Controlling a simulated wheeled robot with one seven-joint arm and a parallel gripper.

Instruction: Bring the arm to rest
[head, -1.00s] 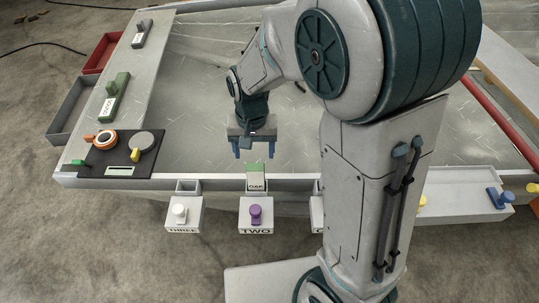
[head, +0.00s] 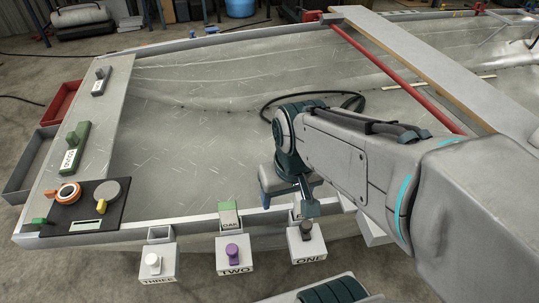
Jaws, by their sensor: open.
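My arm comes in from the right edge and reaches left over the hull. My gripper (head: 287,202) hangs at its end, just inside the near edge of the hull and above and behind the box marked ONE (head: 308,248). One blue finger shows; the other is hard to make out behind the wrist parts. The gripper is open, and nothing shows between its fingers. My forearm hides part of the hull on the right.
Boxes marked TWO (head: 236,259) and THREE (head: 158,265) hang on the near edge. A green-topped block (head: 228,214) stands there too. A black panel (head: 88,216) lies at left, near red (head: 62,101) and grey (head: 27,165) bins. A red bar (head: 395,78) crosses behind. The hull's middle left is clear.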

